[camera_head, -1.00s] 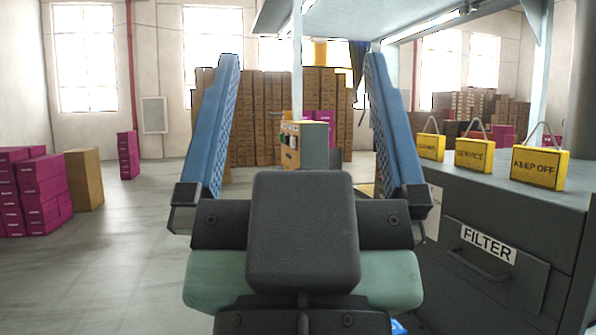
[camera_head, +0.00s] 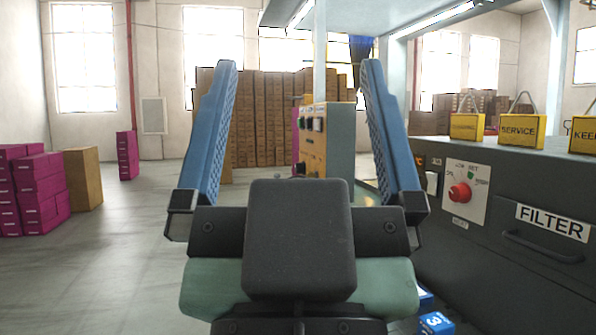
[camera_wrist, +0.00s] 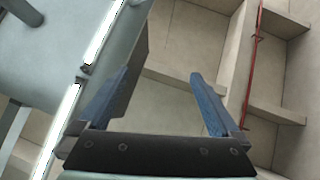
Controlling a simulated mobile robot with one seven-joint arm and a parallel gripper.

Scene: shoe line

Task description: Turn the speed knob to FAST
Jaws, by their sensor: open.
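My gripper (camera_head: 300,68) is open and empty, its two blue fingers pointing up in the head view; it also shows in the wrist view (camera_wrist: 158,78). Between the fingers, farther off, is a yellow control panel (camera_head: 312,150) with small buttons and dark knobs, too small to read. A red knob (camera_head: 459,193) sits on a white plate (camera_head: 478,180) on the dark machine front to the right, apart from the gripper. The plate has a green mark and small lettering. I cannot tell which knob is the speed knob.
The dark machine (camera_head: 490,250) fills the right side, with a FILTER drawer (camera_head: 552,222) and yellow signs, one reading SERVICE (camera_head: 521,130), on top. Magenta boxes (camera_head: 38,190) and a brown box (camera_head: 83,178) stand left. The floor (camera_head: 130,250) between is clear.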

